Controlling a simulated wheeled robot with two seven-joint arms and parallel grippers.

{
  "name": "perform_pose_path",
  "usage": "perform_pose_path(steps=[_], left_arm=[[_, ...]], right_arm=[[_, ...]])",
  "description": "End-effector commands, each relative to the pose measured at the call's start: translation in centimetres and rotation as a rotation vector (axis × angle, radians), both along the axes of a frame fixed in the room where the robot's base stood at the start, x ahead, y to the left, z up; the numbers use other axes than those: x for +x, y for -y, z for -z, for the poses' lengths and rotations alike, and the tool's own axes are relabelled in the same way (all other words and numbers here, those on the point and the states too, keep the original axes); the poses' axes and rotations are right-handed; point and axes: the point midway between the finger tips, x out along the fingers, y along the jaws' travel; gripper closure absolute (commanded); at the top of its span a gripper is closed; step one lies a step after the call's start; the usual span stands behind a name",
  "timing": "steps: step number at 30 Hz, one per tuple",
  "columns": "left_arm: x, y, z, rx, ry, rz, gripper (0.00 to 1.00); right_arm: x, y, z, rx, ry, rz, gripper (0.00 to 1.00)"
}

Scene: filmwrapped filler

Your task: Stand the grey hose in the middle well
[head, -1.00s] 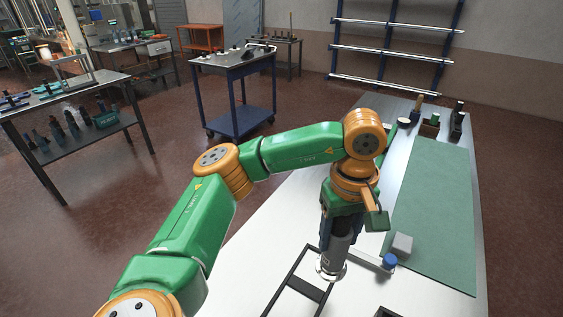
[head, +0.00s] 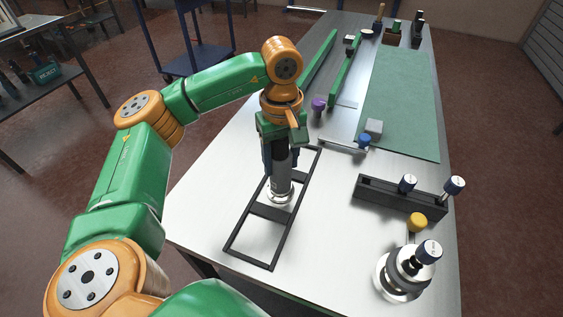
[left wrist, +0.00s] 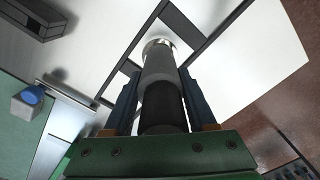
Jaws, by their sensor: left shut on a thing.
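The grey hose (head: 281,172) is an upright cylinder, grey with a dark upper part and a shiny metal flange at its lower end. My left gripper (head: 280,150) is shut on its upper part. The hose also shows in the left wrist view (left wrist: 160,68), between the blue fingers. Its flange is over the middle stretch of a dark frame (head: 250,264) with crossbars that part it into wells. One wide crossbar (head: 270,211) shows just in front of the flange. I cannot tell whether the flange touches the table. My right gripper is not in view.
A dark block with knobs (head: 390,199), a yellow knob (head: 417,222) and a round metal fitting (head: 392,278) stand to the right. A blue-capped part (head: 364,142), a grey cube (head: 374,126) and a purple knob (head: 318,104) lie beyond. The green mat (head: 400,95) is mostly clear.

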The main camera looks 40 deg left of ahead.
Motion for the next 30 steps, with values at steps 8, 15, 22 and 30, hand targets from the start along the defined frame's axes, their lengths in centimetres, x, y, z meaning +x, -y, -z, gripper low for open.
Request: perform_pose_path(steps=[8,15,22,30], left_arm=[[0.0,0.0,0.2,0.001,-0.001,0.000,0.13],[0.0,0.0,-0.1,0.000,0.000,0.000,0.13],[0.1,0.1,-4.3,0.000,0.004,0.000,0.13],[0.1,0.1,-11.0,0.001,0.002,0.001,0.13]], right_arm=[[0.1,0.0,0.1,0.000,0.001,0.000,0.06],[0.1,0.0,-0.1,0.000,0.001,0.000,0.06],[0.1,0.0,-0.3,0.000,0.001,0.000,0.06],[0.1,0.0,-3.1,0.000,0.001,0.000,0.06]])
